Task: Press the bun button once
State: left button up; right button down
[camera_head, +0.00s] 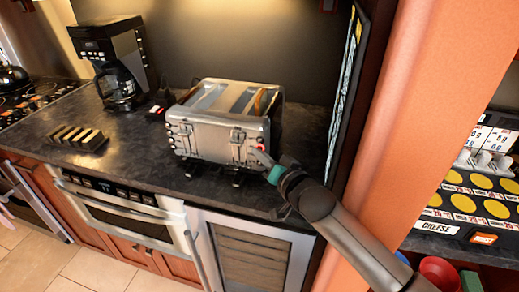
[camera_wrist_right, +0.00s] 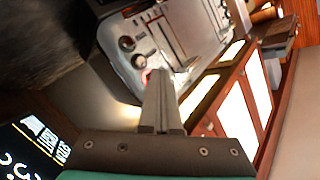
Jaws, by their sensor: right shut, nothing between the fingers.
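The metal toaster (camera_head: 205,142) stands on the dark counter, with levers, knobs and buttons on its front. Its front panel (camera_wrist_right: 180,35) also shows in the right wrist view. A red-lit spot (camera_head: 261,147) is on the right part of the front; it shows in the wrist view (camera_wrist_right: 147,74) as a red glow by the fingertips. Button labels are too small to read, so I cannot tell which is the bun button. My right gripper (camera_head: 264,157) is shut and empty, its tips at or very near the red spot. Contact is unclear. My left gripper is not in view.
A coffee maker (camera_head: 115,60) stands at the back left, with a dark slotted rack (camera_head: 77,138) in front. An orange wall edge (camera_head: 400,110) rises right of the counter. Counter (camera_head: 150,160) left of the toaster is mostly clear.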

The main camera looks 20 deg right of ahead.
jog(key=shift+s, duration=0.1)
jog(key=shift+s+a+p, duration=0.45)
jog(key=shift+s+p, duration=0.15)
jog(key=s+a, duration=0.1)
jog(key=s+a+p, duration=0.1)
jog(key=s+p, duration=0.1)
jog(key=s, duration=0.1)
jog(key=shift+s+a, duration=0.1)
jog(key=shift+a, duration=0.3)
dwell(0.8)
